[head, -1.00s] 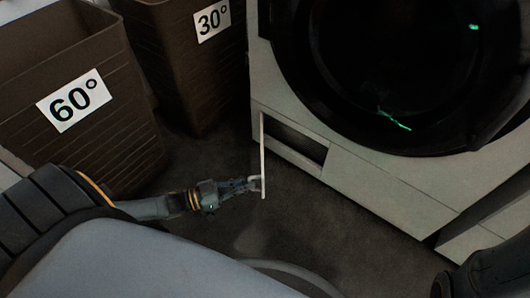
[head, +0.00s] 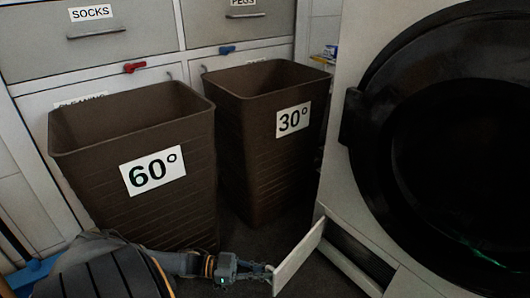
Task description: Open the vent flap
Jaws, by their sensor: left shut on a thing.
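The vent flap (head: 300,257) is a thin pale panel low on the front of the white washing machine (head: 345,180). It stands swung out from the machine, at the left end of a dark slot-like opening (head: 362,258). My left gripper (head: 266,270) comes in from the left near the floor and is shut on the outer edge of the flap. The fingertips are small and dark, so the exact grip is hard to see. My right gripper is not in view.
Two brown bins stand left of the machine, one marked 60° (head: 150,130) and one marked 30° (head: 270,110). The left arm passes in front of the 60° bin. Grey drawers (head: 130,38) line the back. A little dark floor (head: 325,285) shows below the slot.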

